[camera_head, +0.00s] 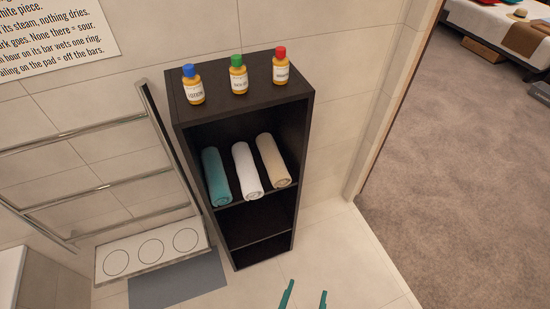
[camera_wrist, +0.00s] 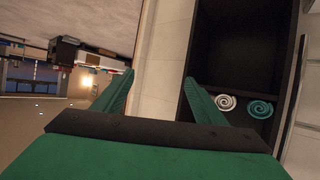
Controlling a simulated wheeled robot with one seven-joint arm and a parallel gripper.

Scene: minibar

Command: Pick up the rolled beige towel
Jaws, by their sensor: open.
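The rolled beige towel (camera_head: 273,160) lies on an upper shelf of a dark shelf unit (camera_head: 295,150), at the right end of a row. A white rolled towel (camera_head: 247,170) is in the middle and a teal one (camera_head: 216,177) at the left. My gripper (camera_head: 306,290) is open and empty, apart from the unit, at the bottom of the head view. In the wrist view my gripper (camera_wrist: 159,77) shows its two green fingers spread. There the teal roll (camera_wrist: 260,109) and a pale roll (camera_wrist: 226,102), probably the white one, show end-on; the beige one seems hidden behind the right finger.
A metal rail rack (camera_head: 100,188) stands left, above a pad with circles (camera_head: 150,249). A doorway and carpet (camera_head: 460,150) lie right. Floor before the unit is clear.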

